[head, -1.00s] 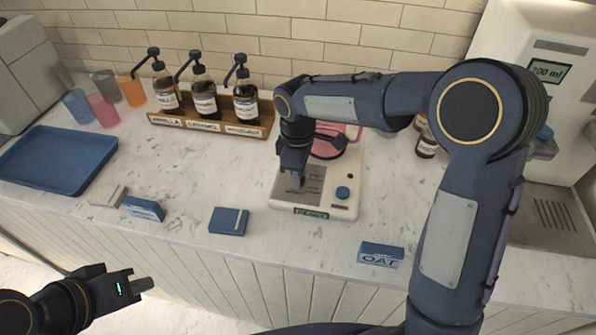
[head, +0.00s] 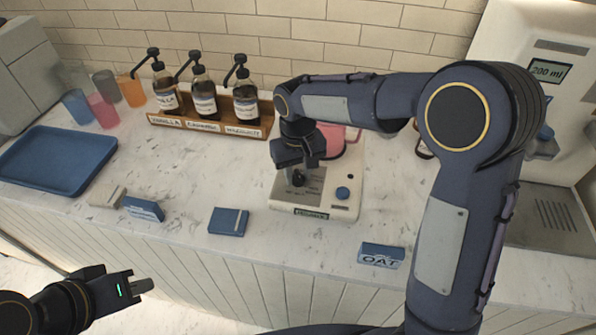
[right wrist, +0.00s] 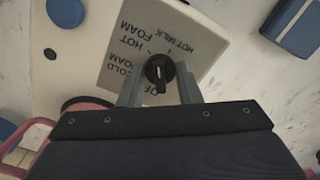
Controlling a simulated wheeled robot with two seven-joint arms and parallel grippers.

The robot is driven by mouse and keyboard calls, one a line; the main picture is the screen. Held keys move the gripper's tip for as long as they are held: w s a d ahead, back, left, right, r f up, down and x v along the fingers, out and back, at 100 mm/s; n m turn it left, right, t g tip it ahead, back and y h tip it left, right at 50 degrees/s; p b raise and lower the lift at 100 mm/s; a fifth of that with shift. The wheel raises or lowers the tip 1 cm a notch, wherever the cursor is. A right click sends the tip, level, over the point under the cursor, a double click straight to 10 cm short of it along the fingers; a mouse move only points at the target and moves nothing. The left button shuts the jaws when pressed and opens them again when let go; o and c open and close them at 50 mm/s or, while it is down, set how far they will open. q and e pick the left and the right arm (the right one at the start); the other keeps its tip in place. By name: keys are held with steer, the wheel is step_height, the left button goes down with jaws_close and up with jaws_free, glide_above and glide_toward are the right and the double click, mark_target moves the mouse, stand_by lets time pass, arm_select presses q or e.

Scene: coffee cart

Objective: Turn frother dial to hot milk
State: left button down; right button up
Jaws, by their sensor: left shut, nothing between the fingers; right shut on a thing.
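The milk frother (head: 345,207) is a pale base on the counter with a grey label plate. Its black dial (head: 298,179) also shows in the right wrist view (right wrist: 159,70). A light mark on the dial runs nearly up and down there. The upside-down labels OFF, COLD FOAM, HOT FOAM and HOT MILK (right wrist: 172,44) lie around it; which one the mark selects is unclear. My right gripper (right wrist: 159,88) is shut on the dial, one finger on each side. My left gripper (head: 148,285) is shut and empty, low at the left off the counter.
A pink pitcher (head: 330,140) stands behind the dial, partly hidden by my right arm. A blue button (head: 343,193) is right of the dial. A blue box (head: 229,221) and an OAT carton (head: 381,255) lie near the front edge. Syrup bottles (head: 204,98) stand behind.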

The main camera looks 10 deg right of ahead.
mark_target(298, 174)
steer(key=m, duration=0.6)
steer(key=shift+r, duration=0.1)
steer(key=shift+m, duration=0.4)
steer(key=o, duration=1)
step_height(298, 174, up, 8)
steer(key=shift+f, duration=0.15)
